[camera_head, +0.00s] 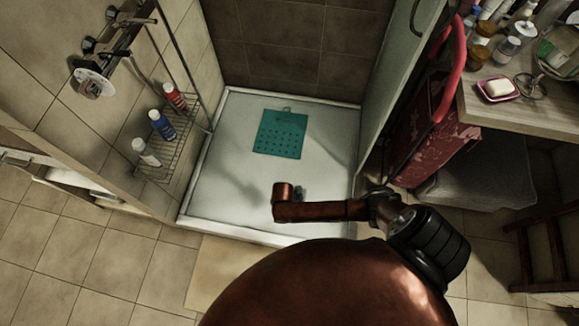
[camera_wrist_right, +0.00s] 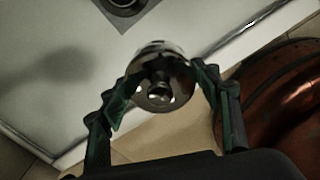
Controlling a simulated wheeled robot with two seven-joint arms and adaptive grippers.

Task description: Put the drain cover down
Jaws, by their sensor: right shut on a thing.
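The drain cover (camera_wrist_right: 160,92), a round shiny metal piece with holes, is held between the dark green fingers of my right gripper (camera_wrist_right: 162,84) in the right wrist view. The gripper is shut on it, above the white shower tray (camera_wrist_right: 45,75). A dark square drain fitting with a round centre (camera_wrist_right: 125,8) lies in the tray at the top of that view, apart from the cover. In the head view, my copper right arm reaches over the tray's front part and hides the right gripper and cover. My left gripper is not in view.
A teal perforated mat (camera_head: 280,134) lies in the back of the tray. A wire rack (camera_head: 172,150) with several bottles hangs on the left wall. A raised rim (camera_head: 232,232) edges the tray. A cluttered counter (camera_head: 510,105) and red folded frame (camera_head: 450,75) stand right.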

